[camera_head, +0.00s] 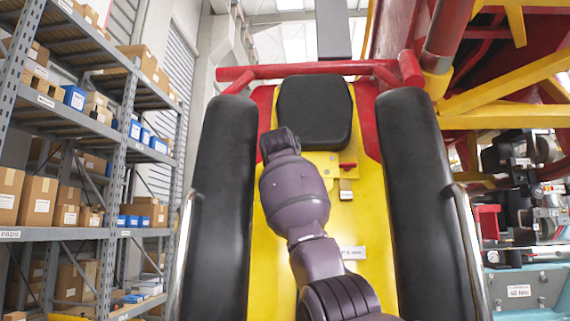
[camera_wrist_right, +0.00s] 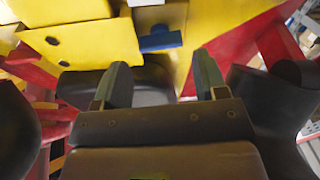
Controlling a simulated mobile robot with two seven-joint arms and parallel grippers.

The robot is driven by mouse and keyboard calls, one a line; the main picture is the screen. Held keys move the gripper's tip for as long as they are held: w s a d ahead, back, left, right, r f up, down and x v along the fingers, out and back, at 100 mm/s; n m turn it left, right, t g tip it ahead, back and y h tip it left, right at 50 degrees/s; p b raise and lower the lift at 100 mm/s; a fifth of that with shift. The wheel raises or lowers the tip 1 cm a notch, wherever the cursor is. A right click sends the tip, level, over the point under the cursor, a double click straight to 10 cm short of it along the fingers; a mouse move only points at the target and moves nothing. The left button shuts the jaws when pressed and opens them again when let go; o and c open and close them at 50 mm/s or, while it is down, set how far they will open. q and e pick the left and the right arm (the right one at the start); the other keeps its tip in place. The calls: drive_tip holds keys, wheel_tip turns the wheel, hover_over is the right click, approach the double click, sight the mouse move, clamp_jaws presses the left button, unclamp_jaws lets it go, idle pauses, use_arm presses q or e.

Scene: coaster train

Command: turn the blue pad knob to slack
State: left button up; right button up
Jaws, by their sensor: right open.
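The blue knob (camera_wrist_right: 160,40) shows in the right wrist view as a short blue bar on the yellow seat back panel (camera_wrist_right: 100,45). My right gripper (camera_wrist_right: 162,62) is open and empty. The knob lies beyond its fingertips, roughly in line with the space between them and apart from both fingers. In the head view my right arm runs up the middle of the yellow seat back (camera_head: 258,265). The gripper and blue knob do not show there; the arm covers part of the panel. My left gripper is not in view.
A red handle (camera_head: 347,165) sits on the panel right of my arm, above a small tag (camera_head: 346,190). Black side pads (camera_head: 226,180) and (camera_head: 425,180) flank the seat, with a black headrest (camera_head: 314,110) above. Shelves (camera_head: 60,118) stand left.

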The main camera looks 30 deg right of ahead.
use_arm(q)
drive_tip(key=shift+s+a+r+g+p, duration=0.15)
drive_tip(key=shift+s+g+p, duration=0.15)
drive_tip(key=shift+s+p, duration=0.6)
use_arm(e)
drive_tip(key=shift+x, duration=2.15)
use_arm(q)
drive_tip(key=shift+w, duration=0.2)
use_arm(e)
drive_tip(key=c, duration=0.6)
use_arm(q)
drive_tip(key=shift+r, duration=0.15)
use_arm(e)
drive_tip(key=shift+c, duration=0.2)
drive_tip(key=shift+n, duration=0.4)
drive_tip(key=shift+s+d+r+n+y, duration=0.1)
drive_tip(key=shift+n+y, duration=0.4)
drive_tip(key=shift+n, duration=1.25)
drive_tip(key=shift+d+n+y, duration=0.1)
drive_tip(key=shift+n+y, duration=0.4)
drive_tip(key=shift+n, duration=1.25)
drive_tip(key=shift+t, duration=0.3)
